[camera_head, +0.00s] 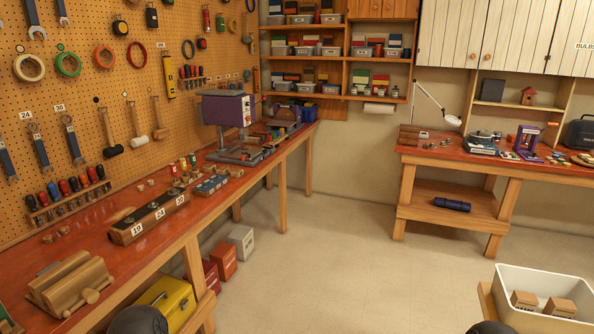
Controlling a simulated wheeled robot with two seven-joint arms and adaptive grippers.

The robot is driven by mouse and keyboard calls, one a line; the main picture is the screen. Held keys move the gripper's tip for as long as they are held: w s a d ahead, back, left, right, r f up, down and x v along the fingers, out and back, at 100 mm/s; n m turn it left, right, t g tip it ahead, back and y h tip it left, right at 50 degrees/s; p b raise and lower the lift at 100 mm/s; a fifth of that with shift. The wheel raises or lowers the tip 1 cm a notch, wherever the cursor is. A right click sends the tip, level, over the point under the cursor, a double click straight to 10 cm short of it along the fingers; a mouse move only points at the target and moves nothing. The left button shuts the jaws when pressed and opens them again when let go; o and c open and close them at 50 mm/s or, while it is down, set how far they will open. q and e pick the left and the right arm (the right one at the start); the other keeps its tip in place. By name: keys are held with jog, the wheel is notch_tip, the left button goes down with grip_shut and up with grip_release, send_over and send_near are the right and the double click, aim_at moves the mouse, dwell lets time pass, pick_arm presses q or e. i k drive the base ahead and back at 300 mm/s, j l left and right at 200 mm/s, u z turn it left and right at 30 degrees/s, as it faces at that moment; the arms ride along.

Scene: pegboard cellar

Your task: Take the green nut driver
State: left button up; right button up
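A wooden rack (68,207) on the pegboard at the left holds several upright drivers with blue, red and dark handles. I cannot pick out a green handle among them. A second, smaller rack of drivers (191,79) hangs farther back on the same pegboard; its handles are too small to tell apart well. No green nut driver can be made out for certain. Neither of my grippers is in view; only dark rounded parts of mine show at the bottom edge.
The long red-topped workbench (120,265) below the pegboard carries a wooden vise (70,283), a numbered block (150,216) and a drill press (228,110). A yellow toolbox (168,300) is under it. A white bin (570,292) stands lower right. The middle floor is clear.

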aim_at(192, 161)
jog(key=i+z, duration=0.25)
jog(key=i, duration=0.25)
jog(key=i+z, duration=0.2)
jog(key=i, duration=0.35)
jog(key=i+j+z, duration=0.25)
jog(key=i, duration=0.25)
jog(key=i+l+u, duration=0.15)
jog(key=i, duration=0.15)
jog(key=i+l+u, duration=0.15)
jog(key=i, duration=0.2)
jog(key=i+l+u, duration=0.1)
jog(key=u, duration=0.3)
jog(key=l+u, duration=0.2)
jog(key=u, duration=0.25)
jog(key=i+l+u, duration=0.1)
jog(key=u, duration=0.3)
jog(key=l+u, duration=0.25)
jog(key=u, duration=0.2)
jog(key=k+l+u, duration=0.1)
jog(key=l+u, duration=0.2)
jog(key=k+l+u, duration=0.1)
jog(key=u, duration=0.25)
jog(key=l, duration=0.1)
